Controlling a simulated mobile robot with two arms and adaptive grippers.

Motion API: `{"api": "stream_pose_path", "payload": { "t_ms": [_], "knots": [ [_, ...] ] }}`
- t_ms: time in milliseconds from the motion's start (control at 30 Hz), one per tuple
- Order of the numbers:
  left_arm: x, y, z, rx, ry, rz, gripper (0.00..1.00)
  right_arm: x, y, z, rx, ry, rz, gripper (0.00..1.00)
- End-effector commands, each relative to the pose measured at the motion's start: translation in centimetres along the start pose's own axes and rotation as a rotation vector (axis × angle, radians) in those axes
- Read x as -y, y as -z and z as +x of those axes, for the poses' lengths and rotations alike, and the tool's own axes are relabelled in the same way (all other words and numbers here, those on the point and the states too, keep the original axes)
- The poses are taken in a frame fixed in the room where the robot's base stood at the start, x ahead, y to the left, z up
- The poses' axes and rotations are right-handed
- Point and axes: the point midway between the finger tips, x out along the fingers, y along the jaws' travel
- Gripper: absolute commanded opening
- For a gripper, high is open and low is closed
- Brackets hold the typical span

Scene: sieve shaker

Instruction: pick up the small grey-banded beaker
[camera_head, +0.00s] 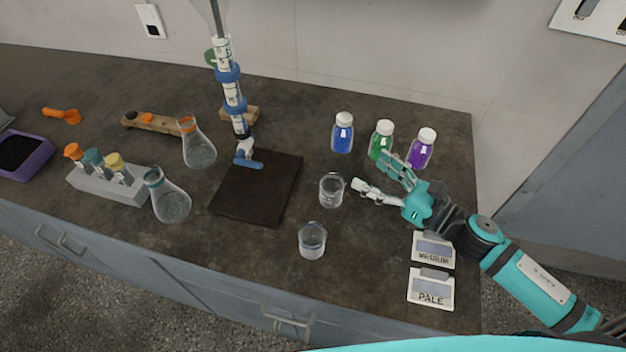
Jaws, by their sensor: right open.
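Two small clear beakers stand upright on the dark bench: one beaker (331,191) just right of the dark square plate, and another beaker (312,241) nearer the front edge. Both look greyish at this size, and I cannot tell for sure which has the grey band. My right gripper (375,174) is open and empty. Its fingers point left, with one fingertip a short way right of the farther beaker and apart from it. The nearer beaker is farther off, to the lower left of the gripper. My left gripper is out of view.
Blue (343,133), green (381,139) and purple (420,149) bottles stand behind my right gripper, the green one close to its fingers. A burette (231,85) rises behind the dark plate (255,190). Flasks (168,199) stand left. Cards marked MEDIUM (433,250) and PALE (431,289) lie front right.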

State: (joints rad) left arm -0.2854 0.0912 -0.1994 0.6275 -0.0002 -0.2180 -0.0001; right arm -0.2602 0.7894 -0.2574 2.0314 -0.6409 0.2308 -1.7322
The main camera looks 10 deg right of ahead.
Motion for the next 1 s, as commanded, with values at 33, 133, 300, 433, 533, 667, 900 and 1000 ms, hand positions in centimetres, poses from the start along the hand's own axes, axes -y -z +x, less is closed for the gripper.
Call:
{"api": "stream_pose_path", "payload": {
  "t_ms": [33,133,300,433,533,667,900,1000],
  "knots": [
    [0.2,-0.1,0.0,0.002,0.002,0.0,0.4,-1.3,-0.1,-0.1,0.0,-0.029,-0.057,0.74],
    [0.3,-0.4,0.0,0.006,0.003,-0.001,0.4,-2.5,0.2,-0.1,0.004,-0.06,-0.123,0.74],
    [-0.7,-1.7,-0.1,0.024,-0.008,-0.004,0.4,-2.4,3.0,-0.1,0.005,-0.063,-0.134,0.74],
    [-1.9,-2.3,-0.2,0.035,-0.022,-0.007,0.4,-1.9,5.7,-0.1,0.006,-0.062,-0.132,0.74],
    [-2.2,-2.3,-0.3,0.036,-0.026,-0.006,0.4,-1.7,7.5,0.0,0.006,-0.062,-0.134,0.74],
    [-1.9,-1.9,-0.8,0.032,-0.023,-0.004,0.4,-1.7,7.4,1.2,0.009,-0.065,-0.138,0.74],
    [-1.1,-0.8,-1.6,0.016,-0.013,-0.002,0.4,-1.9,7.3,3.3,0.01,-0.063,-0.136,0.74],
    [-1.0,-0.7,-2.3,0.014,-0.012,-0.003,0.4,-2.0,7.2,5.0,0.009,-0.064,-0.135,0.74]
  ]
}}
